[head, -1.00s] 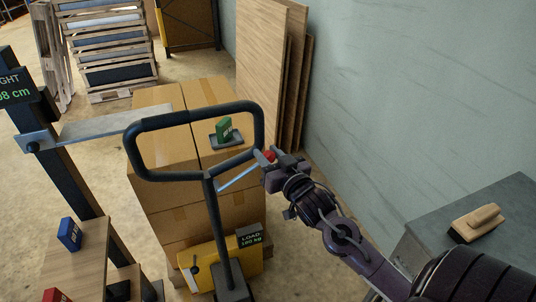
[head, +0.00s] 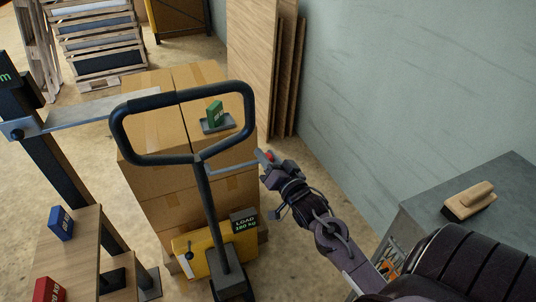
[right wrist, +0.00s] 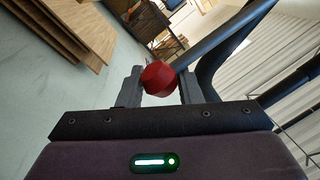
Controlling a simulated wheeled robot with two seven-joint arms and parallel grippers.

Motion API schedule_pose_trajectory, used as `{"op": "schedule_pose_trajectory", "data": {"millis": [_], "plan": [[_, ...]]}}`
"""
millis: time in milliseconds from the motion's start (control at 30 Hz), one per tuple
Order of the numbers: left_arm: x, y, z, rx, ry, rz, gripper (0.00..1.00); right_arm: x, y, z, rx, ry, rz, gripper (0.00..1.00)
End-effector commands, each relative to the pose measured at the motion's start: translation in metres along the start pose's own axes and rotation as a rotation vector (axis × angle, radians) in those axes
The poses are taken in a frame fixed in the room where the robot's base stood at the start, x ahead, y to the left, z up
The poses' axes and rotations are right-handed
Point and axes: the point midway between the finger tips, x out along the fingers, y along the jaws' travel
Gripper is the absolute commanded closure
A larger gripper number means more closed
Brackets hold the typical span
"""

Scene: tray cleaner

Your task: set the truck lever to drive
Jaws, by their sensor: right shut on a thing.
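The pallet truck has a black loop handle (head: 119,130) on an upright post, with a thin grey lever (head: 232,168) reaching out to its right. The lever ends in a red knob, which shows clearly in the right wrist view (right wrist: 158,78). My right gripper (head: 267,158) is shut on the red knob, with one finger on each side of it. The lever looks close to level, rising slightly toward the knob. My left gripper is not in view.
Stacked cardboard boxes (head: 150,185) stand behind the handle, with a green block (head: 215,112) on top. A wooden table (head: 80,255) with a blue block (head: 61,223) and a red block (head: 48,290) is at left. A grey cabinet (head: 425,205) with a brush (head: 470,200) stands at right.

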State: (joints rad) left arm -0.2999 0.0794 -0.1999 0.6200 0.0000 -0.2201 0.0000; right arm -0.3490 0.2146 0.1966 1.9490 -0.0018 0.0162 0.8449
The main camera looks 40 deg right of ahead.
Motion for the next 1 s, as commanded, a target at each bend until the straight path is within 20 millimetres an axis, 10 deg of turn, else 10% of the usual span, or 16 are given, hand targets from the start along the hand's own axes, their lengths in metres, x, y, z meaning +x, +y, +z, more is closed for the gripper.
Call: {"op": "schedule_pose_trajectory", "data": {"millis": [367, 400, 533, 1000], "plan": [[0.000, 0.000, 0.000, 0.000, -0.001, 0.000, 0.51, 0.000, -0.002, 0.003, 0.007, -0.004, -0.005, 1.00], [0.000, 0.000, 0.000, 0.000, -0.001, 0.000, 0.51, 0.000, -0.002, 0.003, 0.007, -0.004, -0.005, 0.64], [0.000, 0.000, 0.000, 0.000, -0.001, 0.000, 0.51, 0.000, -0.001, 0.002, 0.007, -0.002, -0.004, 0.48], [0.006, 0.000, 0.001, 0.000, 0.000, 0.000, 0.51, -0.019, 0.001, 0.003, 0.006, -0.001, 0.000, 0.48]]}}
